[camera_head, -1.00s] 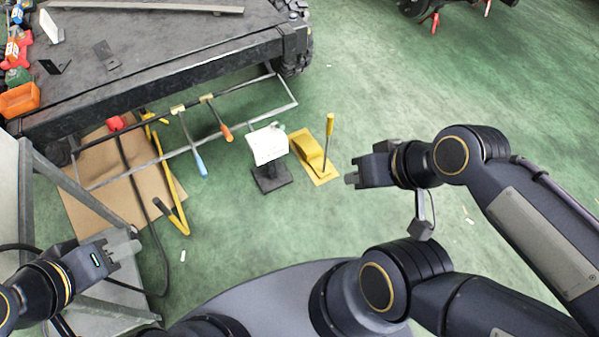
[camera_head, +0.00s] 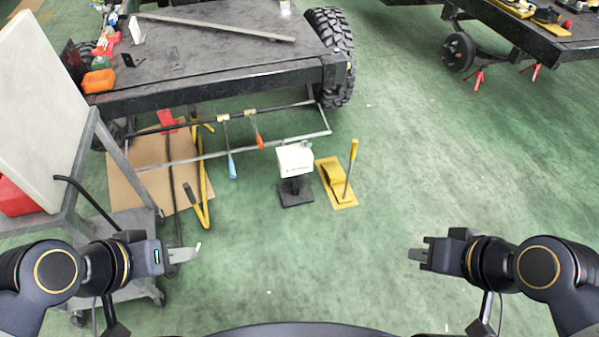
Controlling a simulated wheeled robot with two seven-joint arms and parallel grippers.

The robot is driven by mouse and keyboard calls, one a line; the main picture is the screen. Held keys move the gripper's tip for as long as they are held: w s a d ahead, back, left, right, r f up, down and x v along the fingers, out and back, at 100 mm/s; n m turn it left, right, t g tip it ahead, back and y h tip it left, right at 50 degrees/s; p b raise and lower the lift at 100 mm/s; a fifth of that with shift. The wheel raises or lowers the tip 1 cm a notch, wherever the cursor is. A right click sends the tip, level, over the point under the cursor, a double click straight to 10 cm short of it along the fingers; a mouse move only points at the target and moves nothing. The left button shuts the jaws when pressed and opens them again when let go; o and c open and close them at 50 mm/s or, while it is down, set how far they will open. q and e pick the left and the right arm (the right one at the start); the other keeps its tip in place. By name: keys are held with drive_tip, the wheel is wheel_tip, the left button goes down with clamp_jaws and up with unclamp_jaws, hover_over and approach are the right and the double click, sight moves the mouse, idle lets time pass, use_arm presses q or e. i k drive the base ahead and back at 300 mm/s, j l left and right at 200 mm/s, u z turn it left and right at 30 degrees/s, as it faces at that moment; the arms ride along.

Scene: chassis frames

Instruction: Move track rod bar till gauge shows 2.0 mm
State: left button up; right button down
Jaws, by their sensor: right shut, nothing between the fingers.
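A dark track rod bar (camera_head: 187,124) runs across below the front of the chassis frame, with a grey bar (camera_head: 270,146) lower and nearer. A blue-handled tool (camera_head: 232,165) and an orange-handled tool (camera_head: 258,138) hang from the dark bar at brass-coloured pieces. A white box (camera_head: 295,160) on a black stand, which may be the gauge, stands on the floor; its reading is too small to read. My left gripper (camera_head: 183,255) is at the lower left, away from the bars; I cannot tell its jaws. My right gripper (camera_head: 416,255) is shut and empty over clear floor.
A yellow block with a yellow lever (camera_head: 337,186) stands right of the white box. Cardboard (camera_head: 125,180) and yellow-black tools (camera_head: 203,190) lie left. A grey cart (camera_head: 85,175) stands beside my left arm. The chassis table (camera_head: 230,85) has a tyre (camera_head: 332,50).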

sight(223, 117)
drive_tip(key=i+j, duration=0.25)
drive_tip(key=i, duration=0.2)
drive_tip(key=i+j, duration=0.25)
drive_tip(key=i, duration=0.2)
drive_tip(key=i+j, duration=0.55)
drive_tip(key=i, duration=0.3)
